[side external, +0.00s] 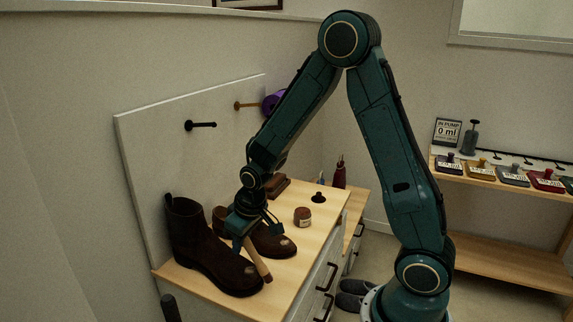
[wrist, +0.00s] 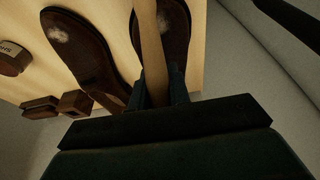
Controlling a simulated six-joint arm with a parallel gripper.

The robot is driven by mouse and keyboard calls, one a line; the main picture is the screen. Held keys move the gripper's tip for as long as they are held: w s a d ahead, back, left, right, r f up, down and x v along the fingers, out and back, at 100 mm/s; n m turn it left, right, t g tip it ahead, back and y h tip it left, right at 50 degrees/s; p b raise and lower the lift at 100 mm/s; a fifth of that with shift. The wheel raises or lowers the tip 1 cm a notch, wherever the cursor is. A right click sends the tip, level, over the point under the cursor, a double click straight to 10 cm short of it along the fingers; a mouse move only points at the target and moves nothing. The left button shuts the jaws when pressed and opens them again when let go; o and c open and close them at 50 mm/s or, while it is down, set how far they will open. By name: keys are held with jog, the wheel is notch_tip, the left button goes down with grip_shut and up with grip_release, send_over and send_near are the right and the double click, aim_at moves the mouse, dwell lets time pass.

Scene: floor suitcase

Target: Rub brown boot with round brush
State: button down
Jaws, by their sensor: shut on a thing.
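The dark brown boot (side external: 190,243) stands at the left end of the wooden top, with a pale patch on its toe; its toe also shows in the wrist view (wrist: 178,30). A lower brown shoe (side external: 275,243) stands beside it; it is on the left in the wrist view (wrist: 82,50) and has a pale patch too. My gripper (side external: 245,238) is shut on a light wooden handle (wrist: 150,45), low over the boot's front part. The handle (side external: 261,266) slants down past the boot's toe. I cannot see a brush head on it, nor tell whether it touches the boot.
A round brown tin (side external: 302,217), a black knobbed piece (side external: 319,197) and brown blocks (side external: 277,185) stand farther back on the top. A white backboard (side external: 190,150) with pegs rises behind the boots.

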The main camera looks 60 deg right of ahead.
aim_at(254, 249)
jog(key=shift+s+f, duration=0.1)
jog(key=shift+s, duration=0.5)
jog(key=shift+s+f, duration=0.2)
jog(key=shift+s, duration=1.05)
jog(key=shift+w+v, duration=0.2)
jog(key=shift+v, duration=1.25)
jog(key=shift+w+v, duration=0.2)
jog(key=shift+v, duration=1.3)
jog(key=shift+r, duration=0.15)
jog(key=shift+w+v, duration=0.15)
jog(key=shift+v, duration=0.55)
jog(key=shift+w+v, duration=0.1)
jog(key=shift+v, duration=0.65)
jog(key=shift+d, duration=0.1)
